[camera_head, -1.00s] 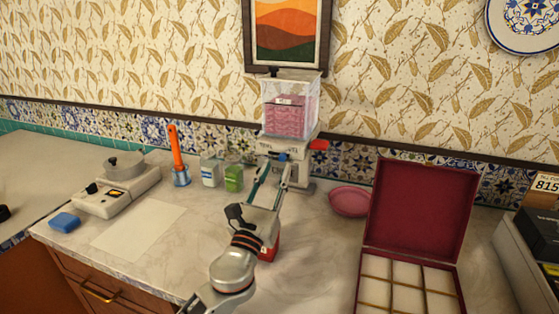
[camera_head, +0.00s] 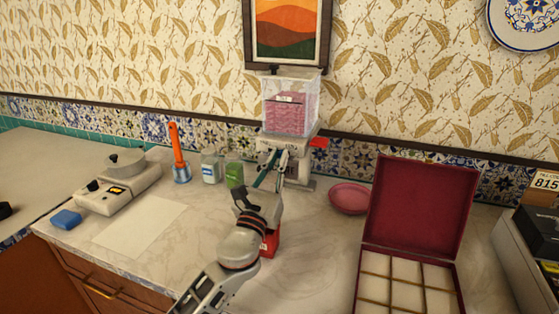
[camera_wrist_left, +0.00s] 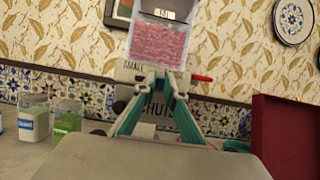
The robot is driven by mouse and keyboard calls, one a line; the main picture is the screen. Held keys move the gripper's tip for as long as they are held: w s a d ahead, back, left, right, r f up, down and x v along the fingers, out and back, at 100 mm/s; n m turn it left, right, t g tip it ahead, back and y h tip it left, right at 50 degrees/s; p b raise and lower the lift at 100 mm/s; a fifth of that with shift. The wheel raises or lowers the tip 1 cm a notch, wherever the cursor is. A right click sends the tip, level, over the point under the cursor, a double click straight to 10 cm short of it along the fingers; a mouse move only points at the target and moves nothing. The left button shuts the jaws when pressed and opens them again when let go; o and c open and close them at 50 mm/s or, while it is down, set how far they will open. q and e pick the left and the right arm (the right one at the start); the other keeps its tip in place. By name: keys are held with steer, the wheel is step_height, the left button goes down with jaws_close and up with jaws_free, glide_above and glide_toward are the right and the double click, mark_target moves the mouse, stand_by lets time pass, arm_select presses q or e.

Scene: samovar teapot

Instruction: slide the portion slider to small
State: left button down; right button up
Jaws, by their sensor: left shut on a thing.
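The dispenser (camera_head: 289,105) stands against the back wall, with a clear hopper of pink contents above a pale grey base. In the left wrist view the hopper (camera_wrist_left: 159,45) is straight ahead, with lettering including "SMALL" on the base below. My left gripper (camera_head: 275,166) is at the front of this base. In the left wrist view its fingertips (camera_wrist_left: 160,82) are close together and shut on a small part at the front, apparently the portion slider. The fingers hide most of the slider, so I cannot tell its exact setting. My right gripper is not in view.
A red lever (camera_head: 319,142) sticks out at the dispenser's right. Jars (camera_head: 234,176) stand to its left, a pink plate (camera_head: 349,198) to its right. A red container (camera_head: 271,242) is beside my left wrist. An open maroon box (camera_head: 420,208) stands at the right.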

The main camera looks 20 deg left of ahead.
mark_target(272, 146)
arm_select(q)
steer(key=a, duration=0.3)
steer(key=c, duration=2.2)
jaws_free()
steer(key=shift+o, duration=0.6)
steer(key=shift+a, duration=0.1)
steer(key=shift+s+f, duration=0.1)
steer(key=shift+s+f, duration=0.2)
steer(key=shift+s, duration=0.1)
steer(key=v, duration=1.1)
